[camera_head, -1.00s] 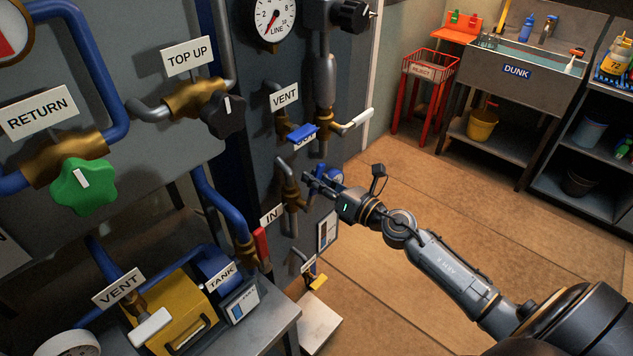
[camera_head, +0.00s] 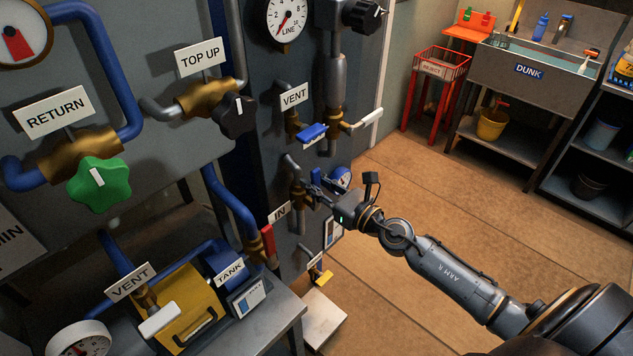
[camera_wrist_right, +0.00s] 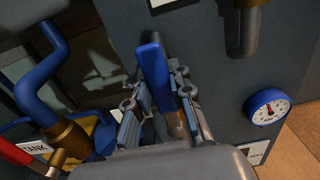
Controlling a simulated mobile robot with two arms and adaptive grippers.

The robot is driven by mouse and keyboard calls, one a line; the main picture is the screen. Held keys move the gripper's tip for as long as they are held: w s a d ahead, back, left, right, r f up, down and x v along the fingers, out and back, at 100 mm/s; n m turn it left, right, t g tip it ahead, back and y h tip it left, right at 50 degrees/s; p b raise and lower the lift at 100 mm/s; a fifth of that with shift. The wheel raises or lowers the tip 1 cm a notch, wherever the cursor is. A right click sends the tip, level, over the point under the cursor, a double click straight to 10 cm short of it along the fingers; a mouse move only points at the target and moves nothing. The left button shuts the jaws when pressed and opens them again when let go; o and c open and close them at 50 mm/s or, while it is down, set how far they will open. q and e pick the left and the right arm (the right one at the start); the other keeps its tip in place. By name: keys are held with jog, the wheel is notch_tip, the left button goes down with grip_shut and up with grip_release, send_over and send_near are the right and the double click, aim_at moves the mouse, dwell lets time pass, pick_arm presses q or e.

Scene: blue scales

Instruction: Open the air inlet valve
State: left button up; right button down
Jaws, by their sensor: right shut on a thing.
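The valve (camera_head: 298,194) above the IN sign (camera_head: 279,212) has a brass body on a vertical pipe. Its blue lever (camera_head: 315,177) shows just above my right gripper (camera_head: 316,190). In the right wrist view the blue lever (camera_wrist_right: 154,62) runs between the two fingers of my right gripper (camera_wrist_right: 163,92), which is shut on it. The lever's far end sticks out beyond the fingers. The lower part of the lever and its joint with the valve are partly hidden by the fingers. My left gripper is not in view.
A blue-rimmed gauge (camera_head: 341,177) sits close behind my right gripper. The VENT valve's blue lever (camera_head: 312,133) is above, a red lever (camera_head: 268,245) is lower left, and a yellow lever (camera_head: 321,277) is below. The floor (camera_head: 440,220) to the right is clear.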

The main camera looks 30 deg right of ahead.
jog(key=c, duration=1.2)
grip_release()
jog(key=shift+o, duration=0.2)
jog(key=v, duration=1.2)
